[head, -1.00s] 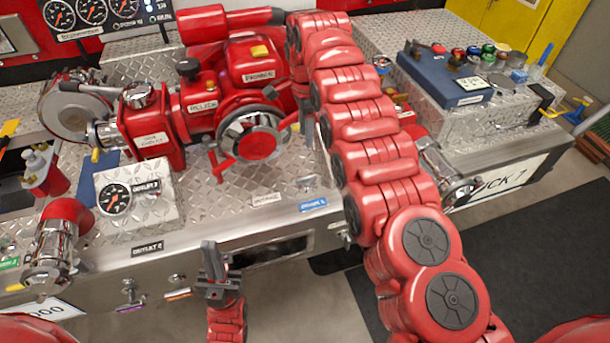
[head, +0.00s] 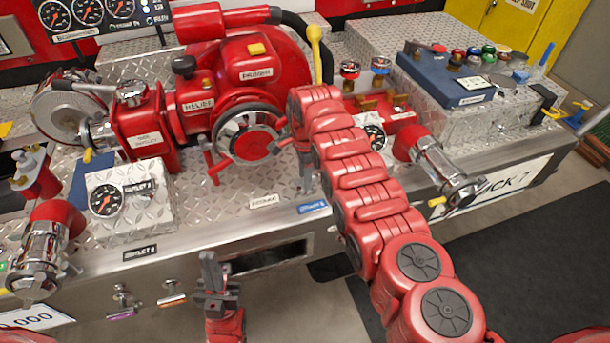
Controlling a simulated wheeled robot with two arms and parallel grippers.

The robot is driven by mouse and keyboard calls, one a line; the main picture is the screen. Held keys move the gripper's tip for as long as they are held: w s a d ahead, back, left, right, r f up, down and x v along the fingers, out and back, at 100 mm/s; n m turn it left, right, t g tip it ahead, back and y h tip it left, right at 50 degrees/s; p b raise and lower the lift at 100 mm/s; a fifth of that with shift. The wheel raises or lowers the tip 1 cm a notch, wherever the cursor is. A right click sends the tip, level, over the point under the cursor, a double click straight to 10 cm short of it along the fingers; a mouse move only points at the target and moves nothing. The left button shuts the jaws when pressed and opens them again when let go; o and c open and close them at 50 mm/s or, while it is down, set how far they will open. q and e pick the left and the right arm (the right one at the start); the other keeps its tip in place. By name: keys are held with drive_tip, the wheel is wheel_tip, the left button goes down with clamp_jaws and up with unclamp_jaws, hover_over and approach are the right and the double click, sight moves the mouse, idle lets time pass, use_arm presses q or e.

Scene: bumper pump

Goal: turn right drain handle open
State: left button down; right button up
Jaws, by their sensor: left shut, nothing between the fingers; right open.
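Two small chrome drain handles hang under the bumper's front edge, the left one (head: 123,297) over a purple tag and the right one (head: 172,293) over an orange tag. I cannot read their tags or tell for sure which is the task's drain handle. My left gripper (head: 209,268) is shut and empty, pointing up in front of the bumper, to the right of both handles and apart from them. My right gripper (head: 305,180) is open, pointing down over the deck near the blue label, partly hidden by its own arm. It is far from both handles.
The red pump (head: 245,95) with its chrome-rimmed cap stands behind my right gripper. A gauge box (head: 130,205) and a left outlet (head: 42,240) are on the deck. A right outlet (head: 440,165) is beyond my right arm. A dark slot (head: 260,257) opens in the bumper's front.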

drive_tip(key=shift+f, duration=0.2)
clamp_jaws()
